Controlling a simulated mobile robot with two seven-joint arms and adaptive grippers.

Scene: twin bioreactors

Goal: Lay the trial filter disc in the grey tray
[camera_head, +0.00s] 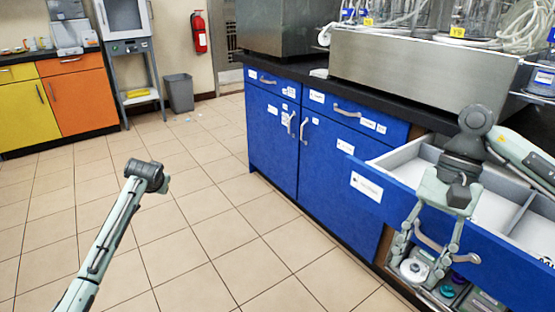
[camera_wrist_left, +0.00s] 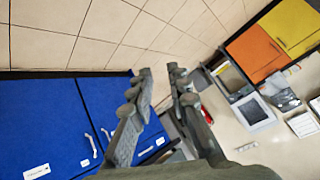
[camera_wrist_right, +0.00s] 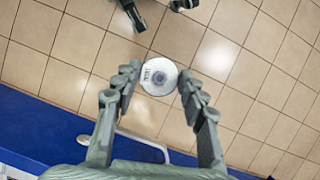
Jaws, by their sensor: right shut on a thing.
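My right gripper (camera_wrist_right: 160,80) is shut on a white filter disc (camera_wrist_right: 158,76) with a dark centre and small print, held at its two sides. In the head view the disc (camera_head: 414,269) hangs at the fingertips of my right gripper (camera_head: 424,266), which points down in front of the open blue drawer. In the right wrist view only floor tiles show behind the disc. My left gripper (camera_wrist_left: 162,72) is partly open and empty; its arm stands over the floor. I cannot pick out the grey tray for certain.
The open upper drawer (camera_head: 372,191) has a pale divided interior. Below it are a purple item (camera_head: 444,291) and other small items, partly hidden. Bioreactor hardware stands on the black counter (camera_head: 300,74). The floor (camera_head: 220,225) left of the blue cabinets is clear. A grey bin (camera_head: 180,93) stands farther back.

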